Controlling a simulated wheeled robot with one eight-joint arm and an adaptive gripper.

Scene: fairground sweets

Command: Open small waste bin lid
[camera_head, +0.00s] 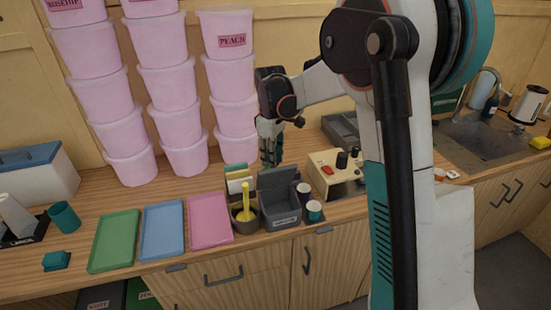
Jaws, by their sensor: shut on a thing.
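The small waste bin (281,216) is a dark grey box with a pale label on its front, standing near the counter's front edge. Its grey lid (279,178) is tilted up at the back, and the bin's mouth shows below it. My gripper (270,164) is directly behind and above the raised lid, pointing down, with its fingers shut on the lid's upper edge. The lid hides part of the fingertips, so the exact contact is small and hard to see.
A pot with a yellow tool (244,210) stands left of the bin, and small jars (314,210) stand right. A cream box with knobs (338,172) is further right. Stacked pink tubs (234,107) rise behind. Green, blue and pink trays (209,220) lie to the left.

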